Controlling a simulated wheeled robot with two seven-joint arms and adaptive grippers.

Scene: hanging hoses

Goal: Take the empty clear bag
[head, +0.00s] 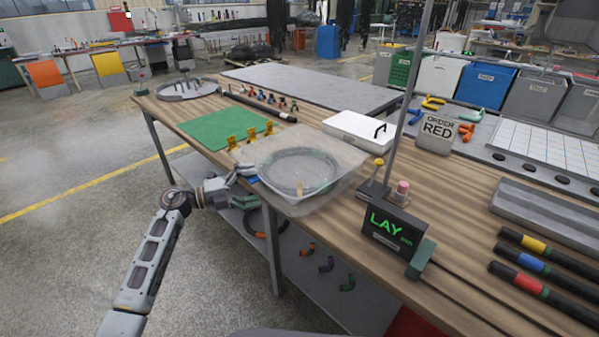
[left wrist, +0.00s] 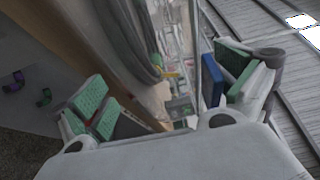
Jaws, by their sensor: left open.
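A clear bag (head: 339,161) lies at the near edge of the wooden table, its lower left part reaching past the edge. A grey ring (head: 262,168) shows through it; I cannot tell whether the ring is inside the bag or under it. My left gripper (head: 246,183) is at the table edge, just beside the bag's left side. Its green-padded fingers are apart in the left wrist view (left wrist: 168,98), with nothing clearly held between them. I cannot tell whether a finger touches the bag. My right gripper is not in view.
A green mat (head: 205,128) with yellow clips lies left of the bag. A white case (head: 352,128) stands behind it. A metal pole and a sign reading LAY (head: 391,228) stand to its right. A lower shelf (head: 322,283) holds small coloured fittings.

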